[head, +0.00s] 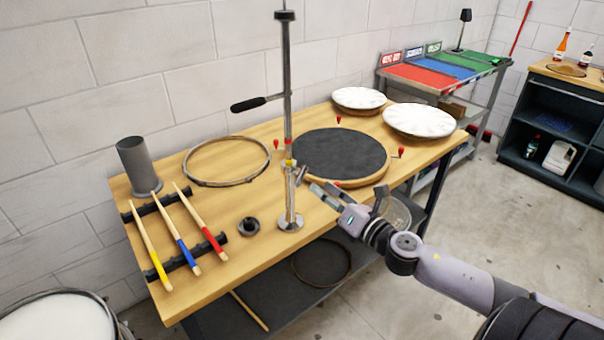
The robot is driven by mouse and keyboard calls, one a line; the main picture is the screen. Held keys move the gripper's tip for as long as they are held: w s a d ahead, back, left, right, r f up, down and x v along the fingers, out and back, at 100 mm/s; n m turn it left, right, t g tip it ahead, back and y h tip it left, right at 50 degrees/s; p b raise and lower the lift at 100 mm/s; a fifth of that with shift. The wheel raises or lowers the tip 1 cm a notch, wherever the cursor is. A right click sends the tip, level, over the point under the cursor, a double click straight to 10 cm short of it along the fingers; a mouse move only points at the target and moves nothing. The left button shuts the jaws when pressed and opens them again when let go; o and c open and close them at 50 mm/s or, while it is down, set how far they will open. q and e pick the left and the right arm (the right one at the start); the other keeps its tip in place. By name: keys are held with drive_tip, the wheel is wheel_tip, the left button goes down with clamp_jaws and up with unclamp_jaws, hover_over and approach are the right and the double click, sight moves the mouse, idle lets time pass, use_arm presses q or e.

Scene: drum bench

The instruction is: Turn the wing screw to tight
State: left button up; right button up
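A chrome stand (288,92) rises from a round base (290,222) at the front edge of the wooden bench. Partway up is a collar with a yellow mark (290,162). A small grey metal piece at the collar's right side (301,175) looks like the wing screw; its wings and its tightness are too small to tell. My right gripper (320,189) points up and left toward this piece, just right of it. Its two fingers look slightly apart with nothing between them. They appear close to the screw, but contact is not clear. My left gripper is out of view.
A dark round pad (340,154) lies right behind the gripper. A black-handled lever (248,104) sticks out left of the post. On the bench are a hoop (226,161), a grey cylinder (138,164), drumsticks (178,231) on a rack and white drumheads (419,120).

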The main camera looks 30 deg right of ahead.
sight(304, 177)
drive_tip(key=w, duration=0.2)
drive_tip(key=w+p, duration=0.1)
drive_tip(key=w, duration=0.3)
drive_tip(key=shift+w+a+r, duration=0.1)
drive_tip(key=shift+w+a, duration=0.15)
drive_tip(key=shift+w, duration=0.15)
drive_tip(key=shift+w+a+p, duration=0.1)
drive_tip(key=shift+w+p, duration=0.3)
drive_tip(key=shift+w, duration=0.5)
clamp_jaws()
